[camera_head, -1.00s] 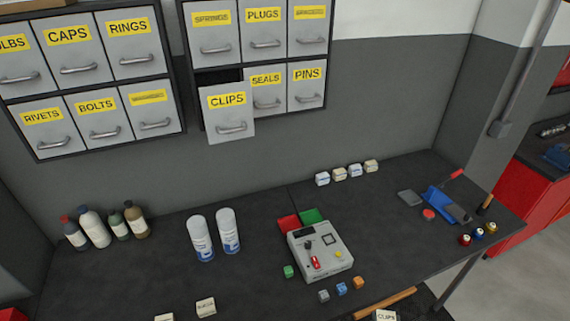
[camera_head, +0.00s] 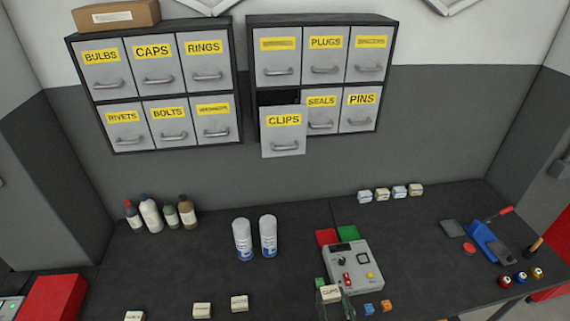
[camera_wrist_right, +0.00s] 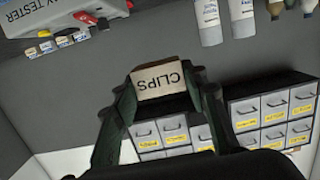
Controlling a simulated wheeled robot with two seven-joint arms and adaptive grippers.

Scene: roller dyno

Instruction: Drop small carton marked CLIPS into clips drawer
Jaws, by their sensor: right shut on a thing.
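The small carton marked CLIPS (camera_head: 330,294) is at the lower middle of the head view, in front of the grey tester. My right gripper (camera_head: 333,300) is shut on it. In the right wrist view, the carton (camera_wrist_right: 160,80) sits between the two dark fingers, its label upside down. The clips drawer (camera_head: 283,133) is in the lower left of the right-hand cabinet and is pulled out. A dark gap shows above its front; its inside is hidden. The carton is lower in the picture than the drawer and apart from it. My left gripper is not in view.
The right-hand cabinet (camera_head: 252,60) has its other drawers shut. Two spray cans (camera_head: 243,240) stand on the dark bench left of the tester (camera_head: 353,268). Several small cartons (camera_head: 382,194) line the back of the bench. The wall below the cabinets is clear.

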